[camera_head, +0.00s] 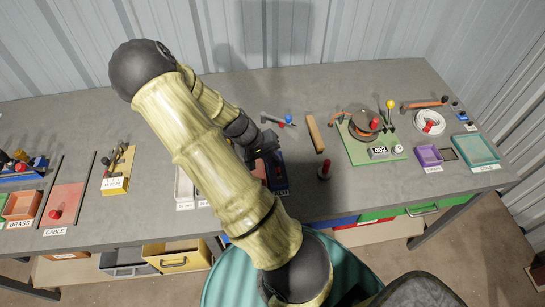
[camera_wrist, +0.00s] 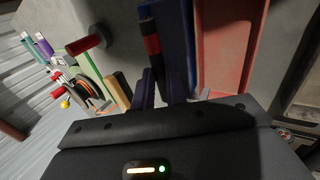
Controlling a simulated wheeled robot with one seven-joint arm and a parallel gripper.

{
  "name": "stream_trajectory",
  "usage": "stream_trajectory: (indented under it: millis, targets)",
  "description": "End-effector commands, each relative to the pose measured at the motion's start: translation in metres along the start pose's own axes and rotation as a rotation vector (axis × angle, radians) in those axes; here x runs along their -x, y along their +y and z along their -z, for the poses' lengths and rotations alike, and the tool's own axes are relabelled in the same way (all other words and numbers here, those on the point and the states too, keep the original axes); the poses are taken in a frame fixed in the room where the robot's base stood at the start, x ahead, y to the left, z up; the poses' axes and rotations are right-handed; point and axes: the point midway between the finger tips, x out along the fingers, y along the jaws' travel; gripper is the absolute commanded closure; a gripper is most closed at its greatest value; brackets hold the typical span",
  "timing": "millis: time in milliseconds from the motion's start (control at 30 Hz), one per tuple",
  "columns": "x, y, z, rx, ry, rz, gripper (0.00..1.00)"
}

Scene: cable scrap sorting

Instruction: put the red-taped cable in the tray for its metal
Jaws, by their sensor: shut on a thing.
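A short dark cable (camera_wrist: 148,28) with a red tape band and a blue end shows in the wrist view. My gripper (camera_wrist: 162,90) is shut on it; its lower end passes between the dark fingers. In the head view my gripper (camera_head: 262,146) is over the middle of the bench, partly hidden by my arm, and the cable cannot be made out. A dark blue tray (camera_wrist: 178,50) lies close to the cable in the wrist view, with a pinkish-red tray (camera_wrist: 225,50) beside it. A tray labelled BRASS (camera_head: 20,205) stands at the far left. Labels near my arm are unreadable.
A red-topped post (camera_head: 323,170) and a wooden block (camera_head: 314,133) stand right of my gripper. A green board with a reel (camera_head: 365,150) is further right, then a purple tray (camera_head: 428,156) and a teal tray (camera_head: 475,150). The CABLE mat (camera_head: 66,200) lies left.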

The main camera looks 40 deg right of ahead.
Motion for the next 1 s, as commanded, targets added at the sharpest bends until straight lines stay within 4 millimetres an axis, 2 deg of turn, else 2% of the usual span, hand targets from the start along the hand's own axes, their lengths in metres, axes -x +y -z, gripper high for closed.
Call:
stream_trajectory:
  millis: [1000]
  targets:
    - [-0.01, -0.006, 0.0, 0.0, 0.001, 0.0, 1.0]
